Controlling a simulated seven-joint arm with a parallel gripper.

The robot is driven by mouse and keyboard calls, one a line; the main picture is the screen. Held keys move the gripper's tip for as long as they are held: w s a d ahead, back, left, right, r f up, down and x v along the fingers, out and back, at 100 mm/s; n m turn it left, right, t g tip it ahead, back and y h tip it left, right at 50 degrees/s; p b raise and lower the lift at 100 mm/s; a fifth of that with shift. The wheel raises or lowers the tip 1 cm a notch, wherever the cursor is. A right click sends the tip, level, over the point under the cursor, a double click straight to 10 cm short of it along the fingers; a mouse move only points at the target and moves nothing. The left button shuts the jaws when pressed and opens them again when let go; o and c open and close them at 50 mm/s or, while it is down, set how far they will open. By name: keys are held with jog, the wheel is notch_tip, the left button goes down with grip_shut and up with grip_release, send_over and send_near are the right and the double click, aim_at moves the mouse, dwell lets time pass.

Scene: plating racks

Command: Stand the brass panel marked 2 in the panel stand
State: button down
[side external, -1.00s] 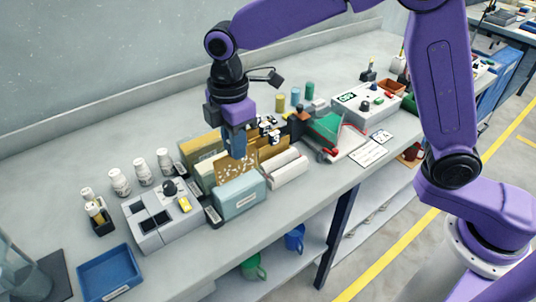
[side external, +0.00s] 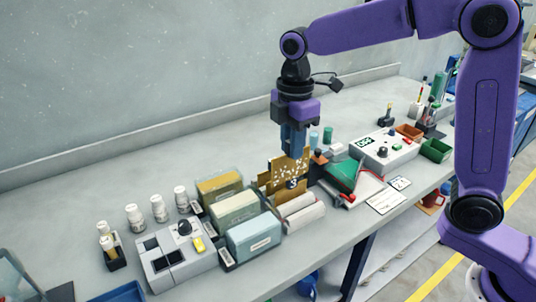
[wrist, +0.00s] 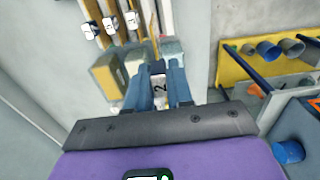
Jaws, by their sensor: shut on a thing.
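My gripper (side external: 293,148) points down and is shut on the top of the brass panel marked 2 (side external: 291,166), a flat plate with pale speckles. In the wrist view its dark 2 shows on a white tag (wrist: 158,86) between my two blue fingers. The panel hangs upright in front of the panel stand (side external: 302,212), which has pale bars. Other brass panels with white tags (wrist: 110,25) stand there in a row. The held panel partly hides them in the side view. I cannot tell whether its lower edge touches anything.
Yellow (side external: 220,187), cream (side external: 235,208) and light blue boxes (side external: 254,237) stand in a row left of the stand. A grey device (side external: 175,255) and white bottles (side external: 159,208) are further left. A green-topped fixture (side external: 345,177) and white control box (side external: 382,152) are to the right.

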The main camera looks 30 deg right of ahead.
aim_at(305, 159)
jog(key=d, duration=0.3)
jog(key=shift+d, duration=0.4)
notch_tip(305, 159, down, 5)
jog(key=shift+r, duration=0.1)
jog(key=shift+f, duration=0.2)
jog(key=shift+f, duration=0.2)
jog(key=shift+f, duration=4)
jog(key=shift+f, duration=0.1)
jog(key=c, duration=0.9)
grip_release()
